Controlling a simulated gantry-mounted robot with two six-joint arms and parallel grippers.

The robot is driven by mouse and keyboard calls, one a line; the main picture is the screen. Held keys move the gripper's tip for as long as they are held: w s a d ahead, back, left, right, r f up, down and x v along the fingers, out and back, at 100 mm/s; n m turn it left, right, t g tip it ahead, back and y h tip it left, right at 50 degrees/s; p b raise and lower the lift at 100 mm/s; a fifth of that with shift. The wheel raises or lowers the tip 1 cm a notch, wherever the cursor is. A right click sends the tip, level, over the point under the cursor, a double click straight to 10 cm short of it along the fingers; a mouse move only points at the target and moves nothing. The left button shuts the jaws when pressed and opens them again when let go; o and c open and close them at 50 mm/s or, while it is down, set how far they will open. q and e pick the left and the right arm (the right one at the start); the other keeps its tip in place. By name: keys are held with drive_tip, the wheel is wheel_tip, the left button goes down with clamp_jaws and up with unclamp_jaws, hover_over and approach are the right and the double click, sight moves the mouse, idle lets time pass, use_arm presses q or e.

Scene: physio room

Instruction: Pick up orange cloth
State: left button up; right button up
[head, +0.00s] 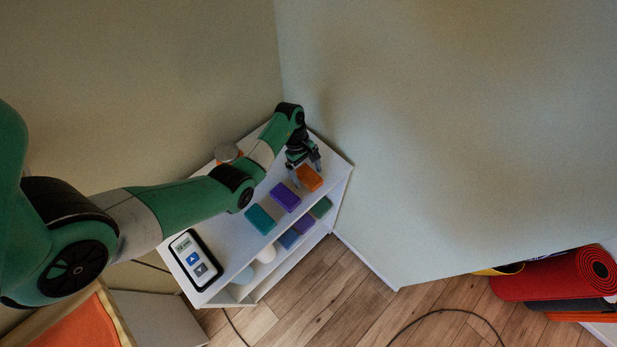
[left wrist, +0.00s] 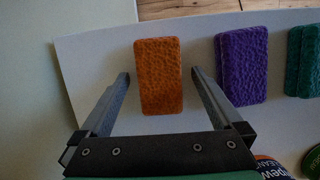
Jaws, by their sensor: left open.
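The orange cloth (head: 310,178) is a folded, textured block lying on the white shelf top near its far right corner. In the left wrist view the orange cloth (left wrist: 158,76) lies between the fingers, with a gap on both sides. My left gripper (head: 306,176) is open and right at the cloth. In the left wrist view my left gripper (left wrist: 160,78) has its fingertips on either side of the cloth's near half. My right gripper is not in view.
A purple cloth (head: 285,196) and a teal cloth (head: 260,219) lie in a row beside the orange one. A device with a screen (head: 195,260) sits at the shelf's near end. A round tub (head: 228,152) stands behind my left arm. Walls close in the corner.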

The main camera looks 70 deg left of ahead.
sight(310, 176)
use_arm(q)
drive_tip(key=c, duration=1.4)
drive_tip(key=shift+r, duration=0.1)
drive_tip(key=shift+r, duration=0.1)
drive_tip(key=shift+r, duration=0.3)
wheel_tip(310, 176, up, 3)
drive_tip(key=shift+f+p, duration=0.15)
drive_tip(key=shift+p, duration=0.7)
drive_tip(key=s+d+r+p, duration=0.9)
drive_tip(key=s+p, duration=0.1)
drive_tip(key=p, duration=0.1)
drive_tip(key=shift+s+d+r, duration=0.15)
drive_tip(key=shift+d+r, duration=0.05)
drive_tip(key=shift+d, duration=0.1)
